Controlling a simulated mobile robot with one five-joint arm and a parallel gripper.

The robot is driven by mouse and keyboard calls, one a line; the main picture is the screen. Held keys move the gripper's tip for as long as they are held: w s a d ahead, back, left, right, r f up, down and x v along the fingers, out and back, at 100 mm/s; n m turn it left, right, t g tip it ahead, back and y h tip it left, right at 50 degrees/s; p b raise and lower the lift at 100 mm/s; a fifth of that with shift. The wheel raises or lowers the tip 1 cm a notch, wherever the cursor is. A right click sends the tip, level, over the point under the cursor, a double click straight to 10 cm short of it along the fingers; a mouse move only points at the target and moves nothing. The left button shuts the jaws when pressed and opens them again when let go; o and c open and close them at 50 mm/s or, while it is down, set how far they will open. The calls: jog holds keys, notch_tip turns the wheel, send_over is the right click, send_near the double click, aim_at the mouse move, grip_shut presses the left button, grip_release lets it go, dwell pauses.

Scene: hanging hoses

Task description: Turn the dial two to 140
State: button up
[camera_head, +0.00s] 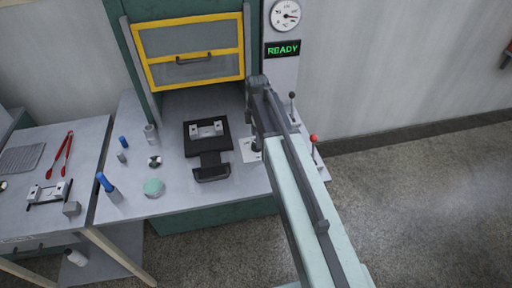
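A round white gauge (286,15) with a dark rim and a reddish needle is on the grey panel at the top right of the machine. Its numbers are too small to read. I cannot tell which part is dial two. A white plate with small markings (247,153) shows on the bench beside my arm. My arm reaches up from the bottom right, and its end bends down over this plate. My gripper (257,145) is small, dark and mostly hidden by the arm, so its fingers cannot be made out. Whatever lies right under it is hidden.
A display (283,49) reads READY. A black-knobbed lever (292,105) and a red-knobbed lever (313,144) stand right of my arm. A side table (90,150) is left; open floor is right.

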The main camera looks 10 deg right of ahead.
notch_tip(320, 180, down, 4)
jog(key=shift+r+b, duration=0.1)
jog(key=shift+b, duration=1.05)
jog(key=shift+r, duration=0.15)
jog(key=c, duration=1.2)
jog(key=shift+a, duration=0.25)
grip_shut()
jog(key=shift+d, duration=0.15)
